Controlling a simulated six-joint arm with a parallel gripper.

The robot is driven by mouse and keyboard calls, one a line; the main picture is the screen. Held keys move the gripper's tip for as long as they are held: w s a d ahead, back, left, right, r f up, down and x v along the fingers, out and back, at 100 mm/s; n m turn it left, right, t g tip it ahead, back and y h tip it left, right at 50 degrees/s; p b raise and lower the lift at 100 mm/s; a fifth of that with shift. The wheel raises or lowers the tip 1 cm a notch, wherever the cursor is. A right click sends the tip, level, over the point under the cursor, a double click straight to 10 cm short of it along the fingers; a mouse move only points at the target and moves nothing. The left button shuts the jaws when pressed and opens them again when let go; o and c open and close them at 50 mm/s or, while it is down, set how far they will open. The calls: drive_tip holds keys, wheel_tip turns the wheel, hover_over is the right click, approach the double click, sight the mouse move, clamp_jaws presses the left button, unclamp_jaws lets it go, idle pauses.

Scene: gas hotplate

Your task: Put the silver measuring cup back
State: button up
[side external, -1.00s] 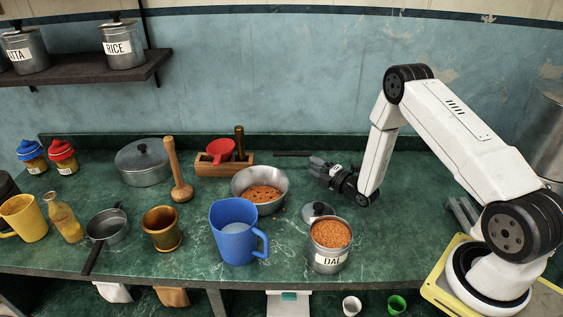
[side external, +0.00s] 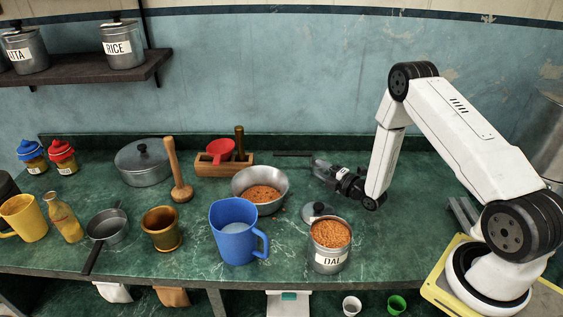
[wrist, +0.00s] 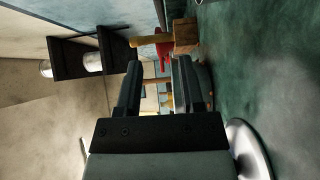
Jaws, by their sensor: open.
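I cannot make out a silver measuring cup for certain in either view. A wooden box (side external: 222,165) at the back of the counter holds a red cup (side external: 220,150) and a dark upright handle. The red cup also shows beyond my fingers in the wrist view (wrist: 163,48). My gripper (side external: 318,166) is open, low over the back of the counter, pointing left toward the box and behind the steel bowl (side external: 276,200). In the wrist view the two fingers (wrist: 158,88) stand apart, with nothing held between them.
The DAL canister (side external: 328,262), its lid (side external: 317,210) and a blue jug (side external: 233,245) stand in front. A wooden masher (side external: 175,170), lidded pot (side external: 143,172) and small saucepan (side external: 108,228) are further left. A thin dark bar (side external: 292,154) lies near the wall. The counter right of the canister is clear.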

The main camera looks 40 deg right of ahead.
drive_tip(key=shift+w+a+r+g, duration=0.25)
drive_tip(key=shift+w+r+g, duration=0.05)
drive_tip(key=shift+w+r, duration=0.1)
drive_tip(key=s+a+r+m+g+h, duration=0.1)
drive_tip(key=s+a+r+m+g, duration=0.1)
drive_tip(key=a+r+m+g, duration=0.5)
drive_tip(key=s+a+r+m+g, duration=0.2)
drive_tip(key=s+a+m+g, duration=0.1)
drive_tip(key=s, duration=0.6)
drive_tip(key=s+a+r+m+g, duration=0.3)
drive_tip(key=s+a+m+g, duration=0.1)
drive_tip(key=s+m, duration=0.4)
drive_tip(key=shift+s+a+r+g, duration=0.3)
drive_tip(key=shift+s+a, duration=0.1)
drive_tip(key=shift+s, duration=0.15)
